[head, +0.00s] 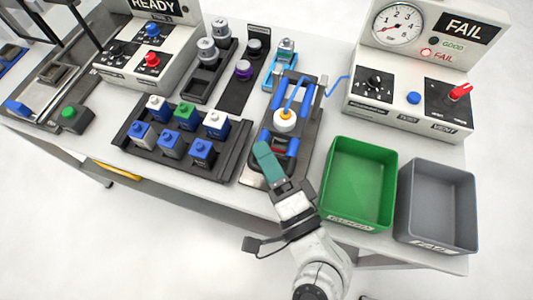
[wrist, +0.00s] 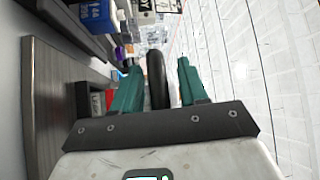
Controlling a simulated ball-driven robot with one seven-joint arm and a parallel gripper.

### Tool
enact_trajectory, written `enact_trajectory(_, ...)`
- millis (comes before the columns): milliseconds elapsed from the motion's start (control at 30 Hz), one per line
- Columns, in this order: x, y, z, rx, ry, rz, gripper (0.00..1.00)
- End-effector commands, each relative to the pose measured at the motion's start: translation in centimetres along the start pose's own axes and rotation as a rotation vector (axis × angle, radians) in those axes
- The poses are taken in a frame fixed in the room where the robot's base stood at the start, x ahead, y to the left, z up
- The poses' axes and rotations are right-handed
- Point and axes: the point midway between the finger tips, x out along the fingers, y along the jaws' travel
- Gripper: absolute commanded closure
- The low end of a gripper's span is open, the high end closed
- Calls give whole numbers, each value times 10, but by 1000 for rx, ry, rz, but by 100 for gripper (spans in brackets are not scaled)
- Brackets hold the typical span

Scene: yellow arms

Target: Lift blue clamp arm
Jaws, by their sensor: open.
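The clamp fixture (head: 305,128) stands on the bench, a dark base with blue posts and blue bars. A blue clamp arm (head: 292,92) appears to reach over a white round part with an orange top (head: 285,117). My gripper (head: 262,147) has teal fingers and is at the near end of the fixture, over its front left. In the wrist view my gripper (wrist: 155,85) is open, with a black rounded bar (wrist: 157,78) showing between the fingers. I cannot tell whether the fingers touch it. My fingers and wrist hide part of the fixture's front.
A green bin (head: 327,190) and a grey bin (head: 402,215) stand close to the right of my wrist. A dark tray (head: 232,160) of several capped blocks lies left. A gauge box showing FAIL (head: 430,70) stands behind right. The bench's front edge runs below my gripper.

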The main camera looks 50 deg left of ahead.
Motion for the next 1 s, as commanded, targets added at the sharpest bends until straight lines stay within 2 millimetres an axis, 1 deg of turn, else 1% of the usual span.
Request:
enact_trajectory(200,0,0,0,0,0,0,57)
enact_trajectory(600,0,-1,0,0,1,-2,95)
enact_trajectory(667,0,-1,0,0,1,-2,100)
enact_trajectory(1000,0,-2,-1,0,1,-4,100)
